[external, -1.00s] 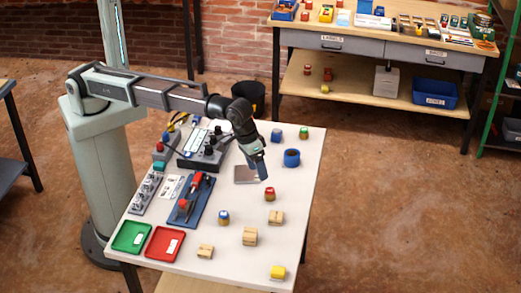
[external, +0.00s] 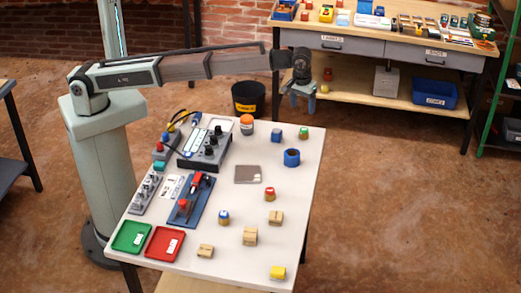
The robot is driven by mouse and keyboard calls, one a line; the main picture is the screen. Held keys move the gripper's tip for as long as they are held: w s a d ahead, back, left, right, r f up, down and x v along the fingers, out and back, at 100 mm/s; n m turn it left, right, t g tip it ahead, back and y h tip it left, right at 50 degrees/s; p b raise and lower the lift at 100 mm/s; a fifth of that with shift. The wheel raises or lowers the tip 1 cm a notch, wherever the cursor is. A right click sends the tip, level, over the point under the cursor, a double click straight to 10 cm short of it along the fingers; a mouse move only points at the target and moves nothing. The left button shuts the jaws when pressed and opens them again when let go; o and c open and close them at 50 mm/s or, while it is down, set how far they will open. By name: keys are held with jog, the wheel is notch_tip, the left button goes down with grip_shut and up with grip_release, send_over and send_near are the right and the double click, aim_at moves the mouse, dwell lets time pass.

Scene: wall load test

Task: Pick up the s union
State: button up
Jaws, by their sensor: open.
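My gripper (external: 301,101) is open, with its fingers pointing down and nothing visible between them. It is raised and appears beyond the table's far edge in the picture. No piece can be read as the s union at this size. Small candidates on the white table are a red-topped piece (external: 269,194), a blue-and-white-topped piece (external: 223,217), a green-topped piece (external: 303,132), an orange-topped cylinder (external: 247,124), a blue block (external: 276,134) and a blue ring (external: 291,158). Wooden blocks (external: 250,236) and a yellow-topped block (external: 277,272) stand nearer the front. My gripper touches none of them.
A grey plate (external: 246,174) lies mid-table with a small pale patch at its corner. A control box (external: 203,146), a blue tool tray (external: 206,190), a green tray (external: 119,244) and a red tray (external: 152,252) fill the left side. A shelved bench (external: 385,45) stands behind.

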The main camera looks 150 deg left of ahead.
aim_at(304, 129)
jog(key=f, duration=0.8)
jog(key=shift+s+a, duration=0.15)
jog(key=shift+a, duration=0.25)
jog(key=shift+s+a+f, duration=0.1)
jog(key=shift+a+f, duration=0.1)
jog(key=shift+f, duration=0.7)
jog(key=shift+s+a+f, duration=0.1)
jog(key=shift+a+f, duration=0.1)
jog(key=shift+f, duration=0.65)
jog(key=shift+s+a+f, duration=0.1)
jog(key=shift+a+f, duration=0.1)
jog(key=shift+f, duration=0.7)
jog(key=c, duration=1.2)
jog(key=shift+o, duration=0.2)
jog(key=shift+r, duration=0.1)
